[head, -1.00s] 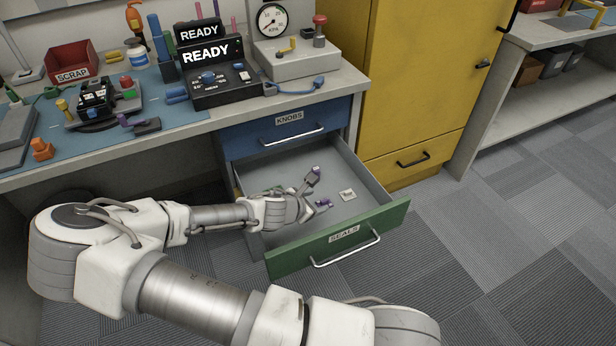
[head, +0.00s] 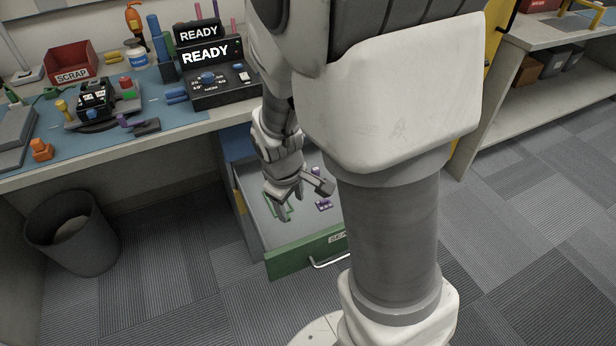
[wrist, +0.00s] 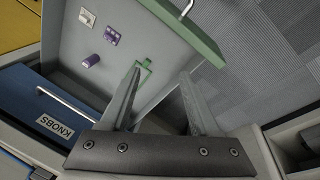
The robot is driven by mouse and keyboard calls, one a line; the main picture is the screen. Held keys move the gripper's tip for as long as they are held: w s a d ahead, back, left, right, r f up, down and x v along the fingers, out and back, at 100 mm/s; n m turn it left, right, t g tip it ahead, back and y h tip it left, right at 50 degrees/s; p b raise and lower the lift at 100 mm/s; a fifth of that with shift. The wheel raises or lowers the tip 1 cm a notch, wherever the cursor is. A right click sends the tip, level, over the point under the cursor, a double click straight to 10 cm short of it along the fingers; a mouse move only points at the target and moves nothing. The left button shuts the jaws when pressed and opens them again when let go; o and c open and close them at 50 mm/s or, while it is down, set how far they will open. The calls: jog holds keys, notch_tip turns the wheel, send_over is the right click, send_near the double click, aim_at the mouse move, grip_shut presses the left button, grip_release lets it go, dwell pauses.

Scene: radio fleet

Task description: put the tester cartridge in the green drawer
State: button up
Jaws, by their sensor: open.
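The green drawer (head: 293,262), labelled SEALS, stands open below the bench. My gripper (head: 303,198) is open and empty, above the drawer's left part. In the wrist view my gripper (wrist: 161,74) has its left fingertip in front of a green piece (wrist: 146,66). A purple cylindrical piece (wrist: 90,61) and a flat purple piece with pale dots (wrist: 112,36) lie apart from the fingers on the drawer floor. A small white card (wrist: 87,17) lies beyond them. I cannot tell which piece is the tester cartridge. My arm hides the drawer's right side in the head view.
The bench (head: 150,152) holds a READY tester (head: 215,80), a red SCRAP bin (head: 70,66) and several small parts. A dark waste bin (head: 72,230) stands on the floor at left.

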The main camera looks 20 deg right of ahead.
jog(key=s+r+m+t, duration=0.1)
jog(key=s+r+m, duration=0.2)
jog(key=s+r, duration=0.3)
jog(key=s+a+r+m+t+y, duration=0.1)
jog(key=s+r, duration=0.5)
jog(key=r, duration=0.8)
jog(key=m+t, duration=0.1)
jog(key=m, duration=0.1)
jog(key=shift+s+a+m, duration=0.25)
jog(key=shift+s+m, duration=0.05)
jog(key=shift+s, duration=0.05)
jog(key=shift+r, duration=0.15)
notch_tip(320, 180, up, 22)
jog(key=p, duration=2.2)
